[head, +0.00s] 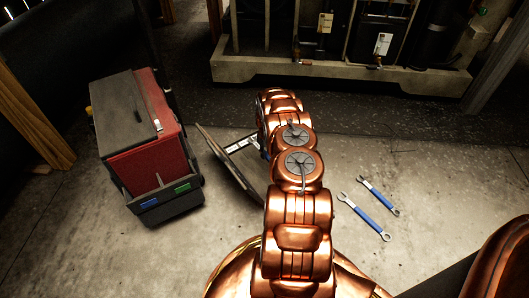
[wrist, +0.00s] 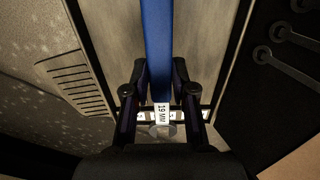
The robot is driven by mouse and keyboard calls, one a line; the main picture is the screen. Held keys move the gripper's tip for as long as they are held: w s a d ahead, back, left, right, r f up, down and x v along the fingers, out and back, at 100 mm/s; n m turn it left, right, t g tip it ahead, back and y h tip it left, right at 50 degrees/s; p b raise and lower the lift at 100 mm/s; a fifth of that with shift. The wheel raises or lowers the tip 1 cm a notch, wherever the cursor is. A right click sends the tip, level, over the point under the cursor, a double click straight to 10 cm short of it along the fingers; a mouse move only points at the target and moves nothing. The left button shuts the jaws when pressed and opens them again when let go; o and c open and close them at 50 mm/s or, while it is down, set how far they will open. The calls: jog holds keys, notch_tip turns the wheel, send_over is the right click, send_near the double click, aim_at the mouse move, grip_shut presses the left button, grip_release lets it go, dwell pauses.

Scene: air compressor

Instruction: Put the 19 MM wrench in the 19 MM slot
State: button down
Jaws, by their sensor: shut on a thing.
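In the wrist view my gripper (wrist: 160,98) is shut on the blue handle of the 19 MM wrench (wrist: 157,45). The white tag on the wrench reads "19 MM" and lies between the fingers. Behind the fingers is a strip with small white labels (wrist: 205,114), partly covered by the wrench and gripper; I cannot read which label marks the 19 MM slot. In the head view a dark open panel with a labelled strip (head: 241,145) stands left of my arm. My gripper and the held wrench are hidden behind my arm there.
Two blue-handled wrenches (head: 366,217) (head: 378,195) lie on the concrete floor at right. A red and black tool cart (head: 133,160) stands at left. Dark wrench shapes (wrist: 285,50) show on a black surface at right in the wrist view. Machinery on a concrete base (head: 340,72) is at the back.

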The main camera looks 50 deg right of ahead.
aim_at(266, 168)
jog(key=shift+f+b, duration=1.35)
jog(key=shift+f, duration=2.65)
jog(key=shift+f, duration=0.65)
jog(key=c, duration=0.9)
grip_release()
jog(key=shift+o, duration=0.2)
jog(key=shift+r, duration=0.15)
jog(key=shift+r, duration=5.9)
jog(key=shift+r, duration=0.1)
